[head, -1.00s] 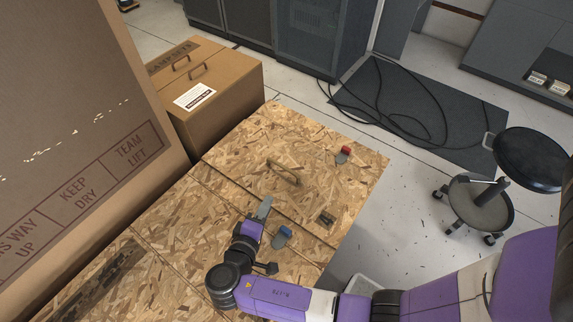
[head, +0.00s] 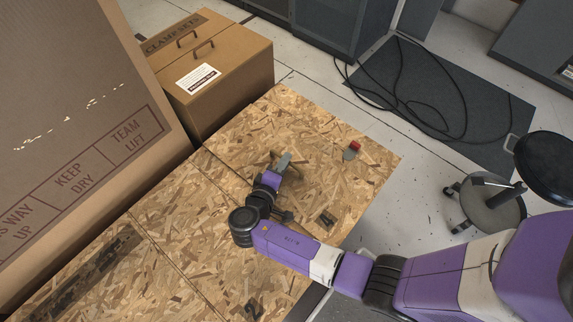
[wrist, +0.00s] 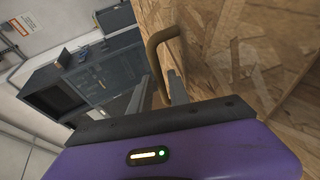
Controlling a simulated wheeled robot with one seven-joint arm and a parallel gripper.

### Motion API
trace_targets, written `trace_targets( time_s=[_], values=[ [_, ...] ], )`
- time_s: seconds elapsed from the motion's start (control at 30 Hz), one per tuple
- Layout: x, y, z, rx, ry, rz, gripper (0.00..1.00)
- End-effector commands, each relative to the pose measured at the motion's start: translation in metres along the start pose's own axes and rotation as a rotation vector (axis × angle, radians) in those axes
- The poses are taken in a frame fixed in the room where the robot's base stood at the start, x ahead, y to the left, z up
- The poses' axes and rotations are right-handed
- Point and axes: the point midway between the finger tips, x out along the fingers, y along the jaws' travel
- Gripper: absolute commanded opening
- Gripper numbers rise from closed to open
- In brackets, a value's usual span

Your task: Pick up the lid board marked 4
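The far lid board (head: 310,130) is a flat wood-chip panel on top of the crate. It has a dark stencilled mark (head: 326,219) near its right edge that I cannot read surely. Its tan arched handle (wrist: 160,42) shows in the wrist view, and is mostly hidden by my gripper in the head view. My gripper (head: 284,160) is open over this board, at the handle. In the wrist view the fingers (wrist: 164,85) stand apart with the handle's near part between them; I cannot tell whether they touch it.
A red-tipped clip (head: 353,149) sits at the board's right edge. Another board (head: 180,225), nearer, lies beside it. A big carton (head: 70,110) rises on the left, and a smaller box (head: 220,80) stands behind. A stool (head: 495,205) and cables (head: 405,95) are on the right floor.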

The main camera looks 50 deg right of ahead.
Motion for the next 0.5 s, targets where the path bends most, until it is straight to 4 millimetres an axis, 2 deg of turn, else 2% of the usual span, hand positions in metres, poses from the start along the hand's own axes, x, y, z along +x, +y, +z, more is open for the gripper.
trace_targets(
  time_s=[0.13,0.4,0.43,0.5],
  values=[
    [0.016,0.000,0.001,-0.001,-0.001,0.001,0.22],
    [0.020,0.000,0.000,-0.001,0.001,0.000,0.22],
    [0.020,0.000,0.000,-0.001,0.000,0.000,0.20],
    [0.020,0.000,0.000,-0.001,0.001,0.000,0.07]
  ],
)
